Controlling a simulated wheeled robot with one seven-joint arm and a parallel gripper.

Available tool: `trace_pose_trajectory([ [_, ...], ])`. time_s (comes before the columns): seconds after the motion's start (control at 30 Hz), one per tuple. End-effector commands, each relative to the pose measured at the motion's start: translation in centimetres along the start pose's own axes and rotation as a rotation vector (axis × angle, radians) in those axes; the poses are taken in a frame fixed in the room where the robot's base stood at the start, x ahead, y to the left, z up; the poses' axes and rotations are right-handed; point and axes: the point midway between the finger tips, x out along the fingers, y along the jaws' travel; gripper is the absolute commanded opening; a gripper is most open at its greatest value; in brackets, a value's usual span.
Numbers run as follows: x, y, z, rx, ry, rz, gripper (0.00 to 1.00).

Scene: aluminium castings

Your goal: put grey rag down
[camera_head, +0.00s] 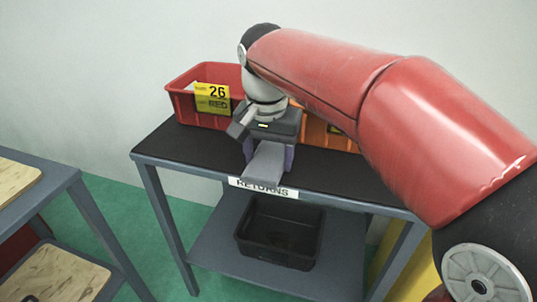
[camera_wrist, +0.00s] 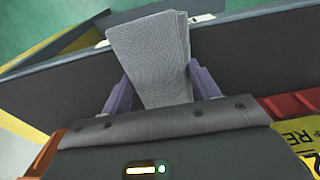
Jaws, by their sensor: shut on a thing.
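The grey rag (camera_head: 264,164) is a folded cloth at the front of the black-topped table (camera_head: 180,150), above the RETURNS label. It also shows in the wrist view (camera_wrist: 150,55), where its far end reaches over the table's front edge. My gripper (camera_head: 268,155) is shut on the rag, with a purple finger on each side of it in the wrist view (camera_wrist: 161,88). I cannot tell whether the rag touches the tabletop. Part of the rag is hidden under the gripper body.
A red bin (camera_head: 181,102) with a yellow 26 RED label stands back left on the table. An orange bin (camera_head: 318,133) stands to the right, partly behind my arm. A black bin (camera_head: 279,249) sits on the lower shelf. Bare tabletop lies left of my gripper.

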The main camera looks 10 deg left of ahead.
Motion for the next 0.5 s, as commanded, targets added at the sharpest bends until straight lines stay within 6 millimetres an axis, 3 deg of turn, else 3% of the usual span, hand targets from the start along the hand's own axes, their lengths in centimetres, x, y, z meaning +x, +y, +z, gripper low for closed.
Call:
trace_pose_trajectory([
  [0.03, 1.04, 0.08, 0.18, 0.000, -0.015, 0.010, 0.24],
  [0.07, 1.10, 0.09, 0.19, 0.000, -0.016, 0.011, 0.62],
  [0.2, 1.25, 0.10, 0.20, 0.000, -0.020, 0.014, 0.80],
  [0.5, 1.40, 0.27, 0.16, 0.003, -0.024, 0.019, 0.82],
])
